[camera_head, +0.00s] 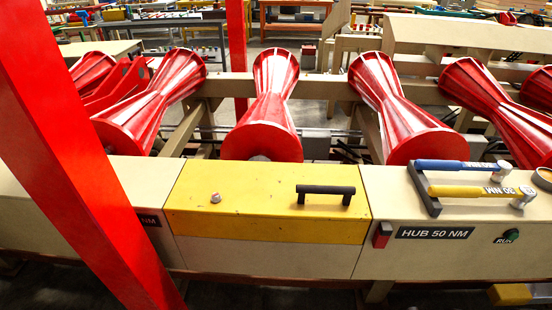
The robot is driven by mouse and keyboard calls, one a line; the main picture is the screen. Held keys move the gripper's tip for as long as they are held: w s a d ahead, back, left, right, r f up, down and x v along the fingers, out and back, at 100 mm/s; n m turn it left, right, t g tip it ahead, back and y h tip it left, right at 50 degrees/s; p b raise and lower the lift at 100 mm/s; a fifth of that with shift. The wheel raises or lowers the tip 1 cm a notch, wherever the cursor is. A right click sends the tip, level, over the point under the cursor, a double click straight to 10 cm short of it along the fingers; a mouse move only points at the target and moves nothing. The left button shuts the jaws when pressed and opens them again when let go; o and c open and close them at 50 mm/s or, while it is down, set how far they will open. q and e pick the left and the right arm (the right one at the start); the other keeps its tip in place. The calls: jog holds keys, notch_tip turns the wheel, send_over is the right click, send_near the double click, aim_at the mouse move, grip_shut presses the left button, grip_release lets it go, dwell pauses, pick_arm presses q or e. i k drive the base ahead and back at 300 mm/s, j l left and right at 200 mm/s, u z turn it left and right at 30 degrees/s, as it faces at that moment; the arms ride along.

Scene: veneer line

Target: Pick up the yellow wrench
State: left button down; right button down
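The yellow wrench (461,191) lies at the right of the head view, on top of a beige machine housing. Its handle end rests on a dark rack (424,188), and its silver head (523,197) points right. A label on it reads upside down, apparently 30 NM. A blue-handled wrench (441,165) lies just behind it, roughly parallel, with its handle on the same rack. Neither of my grippers is in view.
A red post (75,150) slants across the left. Large red hourglass rollers (268,100) stand behind the housing. The yellow housing section (240,210) carries a black handle (326,191). The beige housing (450,260) bears a HUB 50 NM label and a green knob (511,235).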

aim_at(522, 196)
jog(key=z, duration=1.55)
jog(key=k+j+z, duration=0.2)
jog(key=z, duration=0.3)
jog(key=k+j+z, duration=0.25)
jog(key=z, duration=0.25)
jog(key=k+j+z, duration=0.15)
jog(key=k+z, duration=0.15)
jog(key=z, duration=0.2)
